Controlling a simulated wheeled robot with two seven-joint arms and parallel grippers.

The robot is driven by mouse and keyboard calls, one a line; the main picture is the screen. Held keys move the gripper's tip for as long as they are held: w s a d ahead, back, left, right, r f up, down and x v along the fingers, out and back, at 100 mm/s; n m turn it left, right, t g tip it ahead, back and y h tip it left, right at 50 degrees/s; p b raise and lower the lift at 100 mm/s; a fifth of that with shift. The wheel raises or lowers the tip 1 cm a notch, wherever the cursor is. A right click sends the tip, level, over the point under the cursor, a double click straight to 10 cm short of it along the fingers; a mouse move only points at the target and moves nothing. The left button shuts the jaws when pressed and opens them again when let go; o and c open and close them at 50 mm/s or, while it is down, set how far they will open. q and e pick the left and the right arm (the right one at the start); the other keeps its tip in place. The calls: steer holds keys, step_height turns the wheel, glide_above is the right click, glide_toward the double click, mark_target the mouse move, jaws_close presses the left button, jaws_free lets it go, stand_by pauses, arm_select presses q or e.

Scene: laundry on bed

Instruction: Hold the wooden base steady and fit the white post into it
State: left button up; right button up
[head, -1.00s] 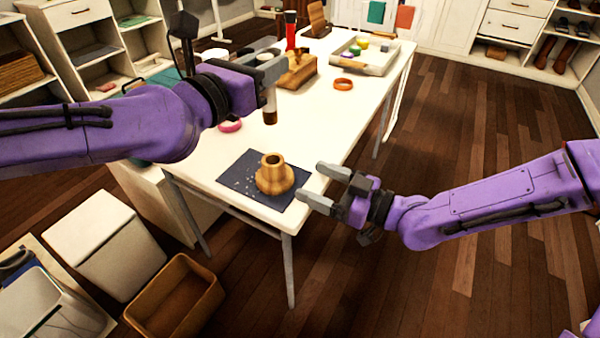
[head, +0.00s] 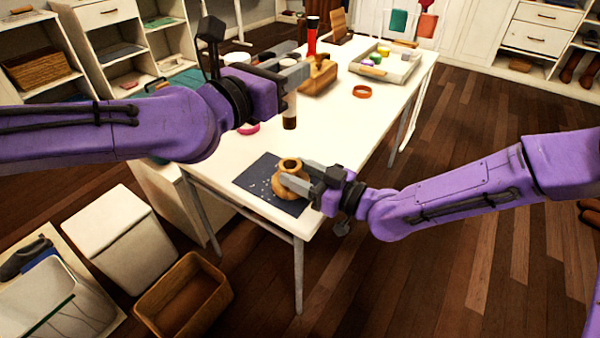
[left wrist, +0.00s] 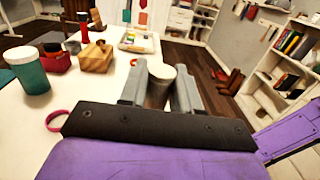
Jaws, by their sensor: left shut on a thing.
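The wooden base (head: 289,164), a round turned piece with a hole in its top, stands upright on a dark mat (head: 257,180) near the table's front corner. My right gripper (head: 291,177) is at the base from the right, with its fingers apart; one finger crosses the front and the other is partly hidden. Whether they touch the wood is unclear. My left gripper (head: 295,76) is shut on the white post (head: 290,105), held upright above the table, behind the base and higher. Its lower end is dark brown. In the left wrist view the post (left wrist: 160,85) sits between the fingers.
The white table (head: 330,130) has a wooden block (head: 319,76), an orange ring (head: 362,91), a pink ring (head: 249,128) and a tray (head: 385,66) farther back. Small pale bits lie on the mat. A white bin and a brown box stand on the floor at left front.

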stand_by(0.5)
arm_select(q)
steer(key=s+d+f+n+t+y, duration=0.1)
steer(key=d+f+y, duration=0.1)
steer(key=d, duration=0.2)
arm_select(e)
steer(key=shift+d, duration=0.1)
arm_select(q)
steer(key=a+n+y, duration=0.1)
steer(key=a+n+t+y, duration=0.1)
steer(key=y, duration=0.1)
steer(key=a+n+t+y, duration=0.1)
steer(key=n+y, duration=0.1)
steer(key=shift+w+a, duration=0.3)
steer(key=shift+a, duration=0.05)
step_height(320, 180, down, 10)
steer(key=shift+a+t, duration=0.2)
steer(key=shift+t, duration=0.1)
